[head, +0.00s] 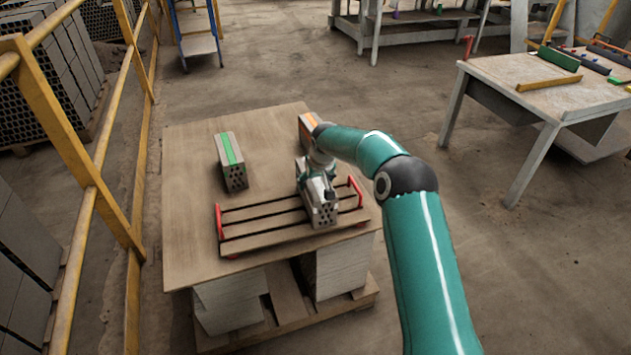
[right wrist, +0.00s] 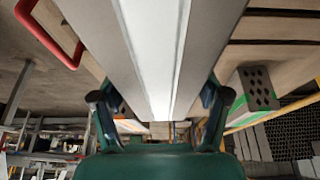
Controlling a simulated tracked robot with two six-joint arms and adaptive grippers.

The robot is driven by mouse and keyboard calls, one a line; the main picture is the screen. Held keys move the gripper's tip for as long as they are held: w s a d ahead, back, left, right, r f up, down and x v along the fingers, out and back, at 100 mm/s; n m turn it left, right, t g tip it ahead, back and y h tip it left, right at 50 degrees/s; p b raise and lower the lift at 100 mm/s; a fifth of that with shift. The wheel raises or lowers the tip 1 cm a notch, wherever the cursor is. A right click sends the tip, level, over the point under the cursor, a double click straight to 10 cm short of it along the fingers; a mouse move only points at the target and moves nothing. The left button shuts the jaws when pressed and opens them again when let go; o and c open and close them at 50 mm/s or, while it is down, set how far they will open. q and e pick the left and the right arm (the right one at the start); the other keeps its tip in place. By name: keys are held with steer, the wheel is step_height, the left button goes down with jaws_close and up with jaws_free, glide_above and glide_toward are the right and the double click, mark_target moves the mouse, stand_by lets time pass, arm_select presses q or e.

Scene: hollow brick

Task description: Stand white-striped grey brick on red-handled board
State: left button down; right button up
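The grey brick with a white stripe (head: 323,214) is at the right part of the red-handled board (head: 262,229), its holed end facing the front. My right gripper (head: 316,182) is over this brick with its fingers on both sides, shut on it. In the right wrist view the white-striped top of the brick (right wrist: 155,45) runs between the two fingers (right wrist: 160,102). The brick lies lengthwise across the slats, on or just above them; I cannot tell which. A red handle (right wrist: 50,35) shows there at upper left. My left gripper is not in view.
A green-striped brick (head: 231,162) stands on the tabletop (head: 190,215) behind the board. An orange-striped brick (head: 306,132) is partly hidden by my right arm. A yellow railing (head: 100,190) runs at the left. Another table (head: 530,90) stands at the right.

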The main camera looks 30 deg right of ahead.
steer(key=o, duration=0.3)
steer(key=shift+r, duration=0.15)
steer(key=p+v, duration=0.1)
steer(key=v, duration=1)
steer(key=shift+s+a+r, duration=0.1)
steer(key=shift+s+r, duration=0.15)
steer(key=shift+r, duration=0.1)
